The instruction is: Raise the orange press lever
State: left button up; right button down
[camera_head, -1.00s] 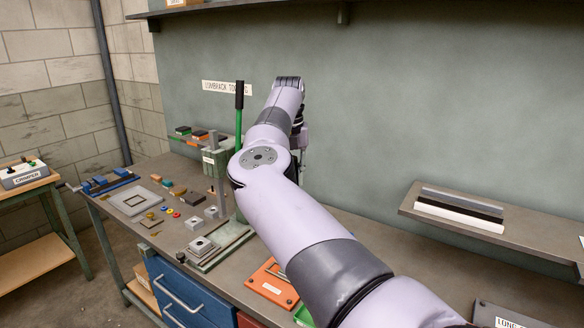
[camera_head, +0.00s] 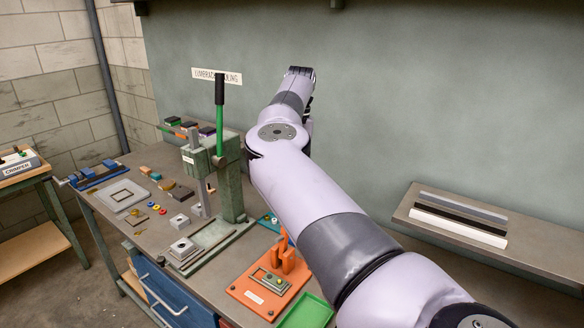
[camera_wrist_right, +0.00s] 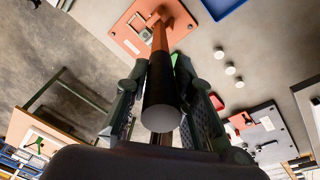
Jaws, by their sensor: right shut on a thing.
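The orange press (camera_head: 268,285) stands at the front of the bench in the head view, partly behind my right arm. Its orange base plate (camera_wrist_right: 128,30) also shows in the wrist view. The orange lever (camera_wrist_right: 160,38) rises from that plate toward the wrist camera and ends in a black grip (camera_wrist_right: 162,100). My right gripper (camera_wrist_right: 160,75) is shut on the orange lever at its black grip, one finger on each side. In the head view my arm hides the lever's grip. My left gripper is not in view.
A green press (camera_head: 228,180) with an upright green lever (camera_head: 219,118) stands left of my arm. A green tray (camera_head: 306,312) sits right of the orange press. A wall shelf (camera_head: 470,240) with bars is on the right. Small parts cover the left bench.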

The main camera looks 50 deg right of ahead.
jog(key=c, duration=1.4)
grip_release()
jog(key=shift+a+f, duration=0.1)
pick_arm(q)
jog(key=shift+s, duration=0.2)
pick_arm(e)
jog(key=shift+o, duration=0.2)
jog(key=shift+s, duration=0.1)
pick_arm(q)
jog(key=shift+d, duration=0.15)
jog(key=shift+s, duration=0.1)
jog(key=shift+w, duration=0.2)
pick_arm(e)
jog(key=shift+d+r, duration=0.25)
jog(key=shift+r, duration=1)
jog(key=shift+d+r, duration=0.2)
jog(key=shift+r, duration=1)
jog(key=shift+d+r, duration=0.25)
jog(key=shift+r, duration=1)
